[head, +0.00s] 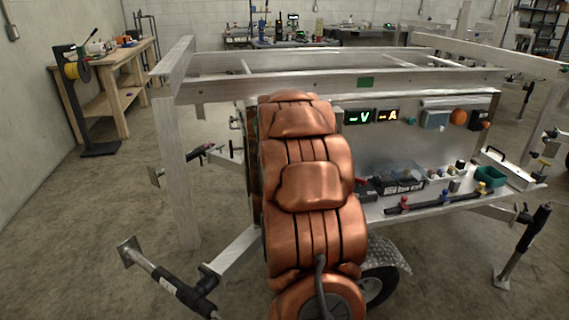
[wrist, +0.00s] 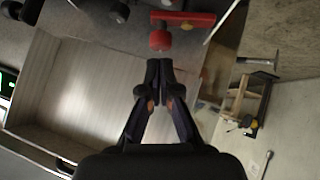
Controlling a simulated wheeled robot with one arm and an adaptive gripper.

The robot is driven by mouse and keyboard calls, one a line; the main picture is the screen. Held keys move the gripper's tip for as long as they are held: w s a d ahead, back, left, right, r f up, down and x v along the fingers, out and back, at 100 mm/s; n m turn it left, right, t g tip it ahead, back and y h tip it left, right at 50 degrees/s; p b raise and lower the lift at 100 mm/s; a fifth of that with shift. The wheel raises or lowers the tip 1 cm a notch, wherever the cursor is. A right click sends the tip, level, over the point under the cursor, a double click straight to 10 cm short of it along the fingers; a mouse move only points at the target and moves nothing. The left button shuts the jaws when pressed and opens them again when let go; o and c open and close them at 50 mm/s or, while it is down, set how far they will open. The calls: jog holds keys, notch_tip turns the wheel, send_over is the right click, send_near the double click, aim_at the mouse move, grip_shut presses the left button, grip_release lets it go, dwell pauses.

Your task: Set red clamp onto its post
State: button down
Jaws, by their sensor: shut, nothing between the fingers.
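In the wrist view, my gripper (wrist: 160,66) has its two dark fingers together, with nothing between them. Just beyond the fingertips is a red part with a rounded end (wrist: 160,40) and a red bar (wrist: 184,19) across it, probably the red clamp. A gap shows between it and the fingertips. In the head view, a small red piece (head: 362,187) sits at the left end of a black battery-like box (head: 398,179). A black rail (head: 450,200) in front carries red, blue and yellow pieces. I cannot tell which is the post. My gripper is hidden behind my arm in the head view.
The metal work shelf has a green bin (head: 490,176) and several small blocks at the right. Lit displays (head: 372,117) hang on the back panel. The trailer's aluminium frame (head: 330,80) runs above the shelf. A wooden bench (head: 120,75) stands far left.

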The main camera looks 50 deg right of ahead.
jog(key=shift+r, duration=0.2)
jog(key=w+r+v, duration=0.1)
jog(key=w+v, duration=0.1)
jog(key=v, duration=2.1)
jog(key=shift+d+r, duration=0.2)
jog(key=shift+r, duration=0.1)
jog(key=shift+w, duration=0.1)
